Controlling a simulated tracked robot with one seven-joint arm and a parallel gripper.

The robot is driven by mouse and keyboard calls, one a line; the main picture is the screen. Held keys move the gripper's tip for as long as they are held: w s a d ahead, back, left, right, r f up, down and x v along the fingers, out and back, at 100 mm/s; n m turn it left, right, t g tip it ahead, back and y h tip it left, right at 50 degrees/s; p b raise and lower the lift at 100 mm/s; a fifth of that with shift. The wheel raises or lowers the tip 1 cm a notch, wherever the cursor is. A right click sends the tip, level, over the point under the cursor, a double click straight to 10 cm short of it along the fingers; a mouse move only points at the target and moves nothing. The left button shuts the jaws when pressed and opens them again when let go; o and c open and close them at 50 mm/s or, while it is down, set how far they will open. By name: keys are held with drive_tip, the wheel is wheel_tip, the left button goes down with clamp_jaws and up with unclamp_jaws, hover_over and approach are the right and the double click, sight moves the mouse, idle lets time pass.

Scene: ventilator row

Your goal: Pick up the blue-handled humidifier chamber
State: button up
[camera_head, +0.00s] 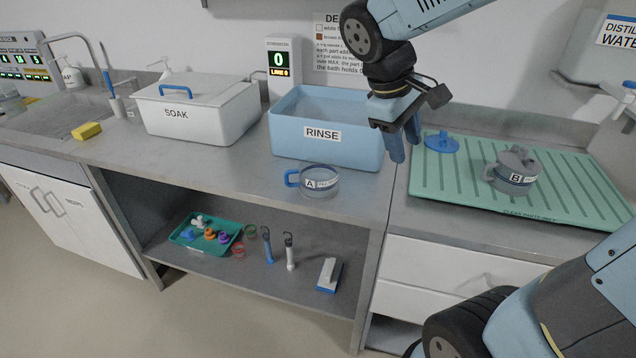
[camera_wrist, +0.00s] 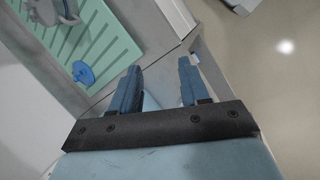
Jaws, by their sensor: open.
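The blue-handled humidifier chamber (camera_head: 322,182), clear and labelled A, stands on the counter in front of the rinse tub, its blue handle on the left. My gripper (camera_head: 405,143) is above the counter, up and to the right of the chamber, at the right end of the rinse tub. Its two blue fingers point down, apart and empty; the gap between them also shows in the wrist view (camera_wrist: 157,85). The chamber does not show in the wrist view.
A blue rinse tub (camera_head: 350,148) stands behind the chamber, with a white soak tub (camera_head: 200,120) farther left. On the right, a green drying mat (camera_head: 450,180) holds a grey-handled chamber B (camera_head: 515,172) and a blue disc (camera_head: 441,143). A shelf below holds a teal tray (camera_head: 183,232).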

drive_tip(key=w+a+f+n+t+h, duration=0.1)
drive_tip(key=w+a+f+n+h, duration=0.25)
drive_tip(key=a, duration=0.25)
drive_tip(key=w+a+f+n+h, duration=0.2)
drive_tip(key=w+a+f+n, duration=0.15)
drive_tip(key=a+n, duration=0.2)
drive_tip(key=n+t+h, duration=0.3)
drive_tip(key=n+t, duration=0.1)
drive_tip(key=n, duration=0.2)
approach(335, 177)
drive_tip(key=shift+y, duration=0.25)
drive_tip(key=x, duration=0.8)
drive_tip(key=shift+w+a, duration=0.1)
drive_tip(key=shift+w, duration=0.2)
drive_tip(key=shift+c, duration=0.3)
clamp_jaws()
